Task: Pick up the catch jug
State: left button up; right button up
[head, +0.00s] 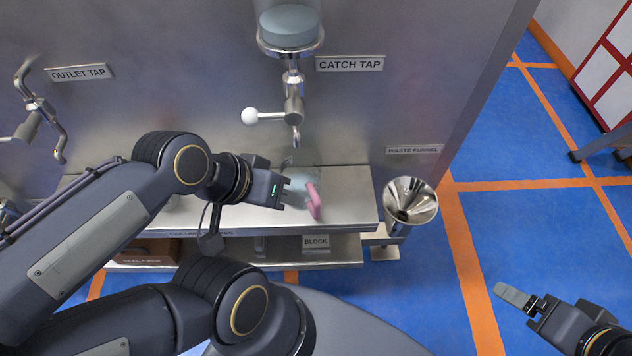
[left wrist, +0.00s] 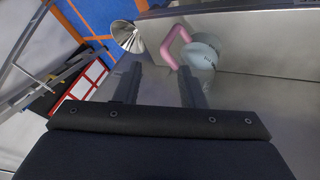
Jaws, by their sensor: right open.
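The catch jug is a clear vessel with a pink handle (head: 314,202), standing on the steel shelf below the catch tap (head: 292,108). In the left wrist view the jug's round body (left wrist: 203,52) and pink handle (left wrist: 172,44) show beyond the fingertips. My left gripper (head: 288,190) is just left of the jug in the head view and partly covers it. Its two fingers (left wrist: 158,86) are apart with nothing between them. I cannot tell whether they touch the jug. My right gripper (head: 520,298) is open and empty, over the floor at lower right.
A steel waste funnel (head: 410,203) stands right of the shelf (head: 352,196). The catch tap's white-knobbed lever (head: 251,116) juts out above the jug. An outlet tap (head: 37,108) is at far left. Blue floor is open at right.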

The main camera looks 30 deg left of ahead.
aim_at(302, 165)
jog(key=k+l+u, duration=0.2)
jog(key=u, duration=0.3)
jog(key=k+u, duration=0.35)
jog(key=u, duration=0.15)
